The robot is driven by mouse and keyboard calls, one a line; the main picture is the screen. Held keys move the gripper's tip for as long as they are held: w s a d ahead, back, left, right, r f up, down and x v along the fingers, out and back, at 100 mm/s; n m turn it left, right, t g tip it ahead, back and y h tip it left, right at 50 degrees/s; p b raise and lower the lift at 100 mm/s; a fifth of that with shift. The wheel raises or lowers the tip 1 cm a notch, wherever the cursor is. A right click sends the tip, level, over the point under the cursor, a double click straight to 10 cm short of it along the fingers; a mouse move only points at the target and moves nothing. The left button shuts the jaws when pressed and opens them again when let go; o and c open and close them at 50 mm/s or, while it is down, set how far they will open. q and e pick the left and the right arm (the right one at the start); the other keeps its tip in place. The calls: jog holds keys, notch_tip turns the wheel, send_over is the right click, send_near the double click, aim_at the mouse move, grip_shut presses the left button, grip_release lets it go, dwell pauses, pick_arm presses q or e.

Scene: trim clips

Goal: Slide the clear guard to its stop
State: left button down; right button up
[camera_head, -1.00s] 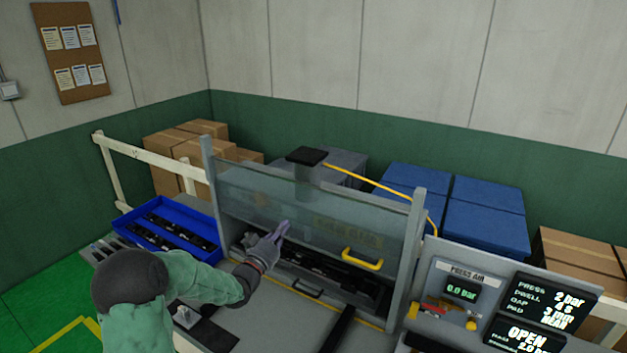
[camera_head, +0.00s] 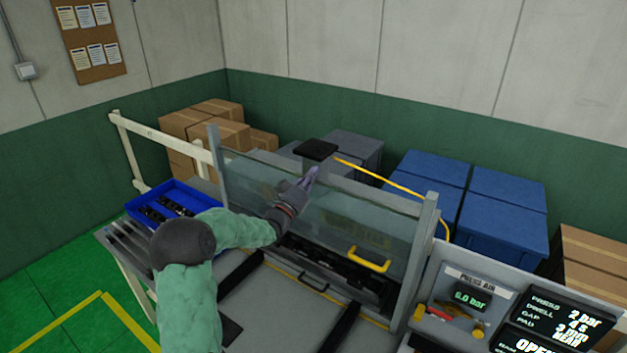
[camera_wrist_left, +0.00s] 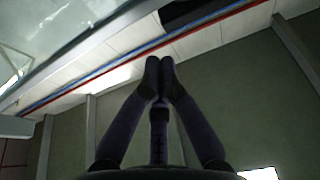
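The clear guard (camera_head: 335,222) is a see-through panel between two grey posts, with a yellow handle (camera_head: 370,259) low on its right side. It stands raised, its lower edge above a dark slot holding black parts. My left gripper (camera_head: 310,176) is by the upper middle of the panel, up and left of the handle; I cannot tell whether it touches the panel. In the left wrist view its fingertips (camera_wrist_left: 160,68) meet with nothing between them. My right gripper is not in view.
A blue tray (camera_head: 160,205) with black parts lies left of the press. A panel with a pressure readout (camera_head: 471,299) and a screen showing OPEN stands at the right. Dark rails (camera_head: 342,330) run along the grey bench front. Blue bins (camera_head: 490,215) and cartons stand behind.

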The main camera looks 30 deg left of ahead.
aim_at(314, 184)
pick_arm(q)
jog(key=f, duration=0.1)
jog(key=f+p, duration=0.1)
jog(key=f, duration=0.1)
jog(key=shift+w+d+f, duration=0.1)
jog(key=shift+w+f, duration=0.2)
jog(key=shift+f, duration=0.1)
jog(key=shift+w+f, duration=0.1)
